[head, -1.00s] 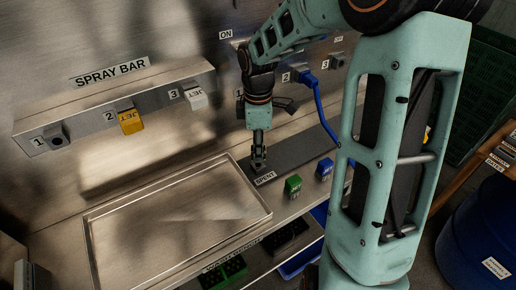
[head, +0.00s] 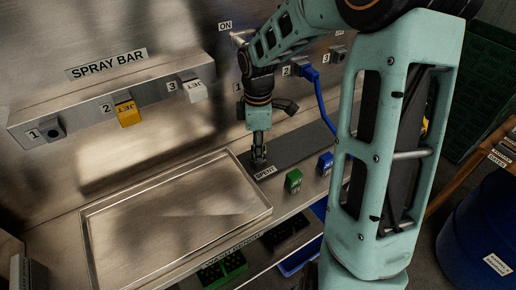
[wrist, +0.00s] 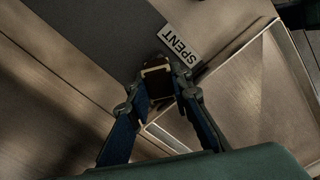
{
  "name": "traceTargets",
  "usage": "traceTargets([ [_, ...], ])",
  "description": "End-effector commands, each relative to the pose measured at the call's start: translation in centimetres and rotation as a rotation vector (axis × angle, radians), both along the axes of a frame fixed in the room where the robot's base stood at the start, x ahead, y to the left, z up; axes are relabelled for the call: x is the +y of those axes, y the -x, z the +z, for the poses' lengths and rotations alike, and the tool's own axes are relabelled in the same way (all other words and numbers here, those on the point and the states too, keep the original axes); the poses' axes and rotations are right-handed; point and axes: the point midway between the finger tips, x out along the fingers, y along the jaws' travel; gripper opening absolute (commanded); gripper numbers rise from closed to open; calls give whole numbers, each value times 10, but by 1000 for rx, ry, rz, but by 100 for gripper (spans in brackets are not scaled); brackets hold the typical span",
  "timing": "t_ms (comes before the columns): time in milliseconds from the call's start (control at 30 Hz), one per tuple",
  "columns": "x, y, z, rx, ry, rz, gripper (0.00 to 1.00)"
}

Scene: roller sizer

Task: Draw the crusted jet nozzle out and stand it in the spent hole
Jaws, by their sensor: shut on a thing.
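My gripper (head: 259,156) is low over the dark strip beside the SPENT label (head: 265,172). In the wrist view its fingers are shut on a dark brown nozzle (wrist: 157,82) with a pale edge, just beside the SPENT label (wrist: 180,45). The hole is hidden under the nozzle and fingers; I cannot tell whether the nozzle is seated in it or just above it. On the spray bar (head: 110,95), seat 1 (head: 47,129) shows a bare dark socket, seat 2 holds a yellow jet nozzle (head: 127,113) and seat 3 a white one (head: 194,89).
A green nozzle (head: 293,181) and a blue nozzle (head: 325,164) stand right of the SPENT label. A shallow metal tray (head: 85,222) lies to the left, empty. A blue hose (head: 322,108) hangs behind. A blue drum (head: 480,235) stands at the right.

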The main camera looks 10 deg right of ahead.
Motion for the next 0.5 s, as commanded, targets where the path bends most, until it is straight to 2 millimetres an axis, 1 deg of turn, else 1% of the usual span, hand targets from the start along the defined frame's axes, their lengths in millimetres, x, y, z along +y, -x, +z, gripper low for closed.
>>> traceTargets([
  [100, 0, 0, -4, 0, 0, 0, 0],
  [133, 0, 0, -3, 0, 0, 0, 21],
  [300, 0, 0, -3, 0, 0, 0, 40],
  [500, 0, 0, -3, 0, 0, 0, 40],
])
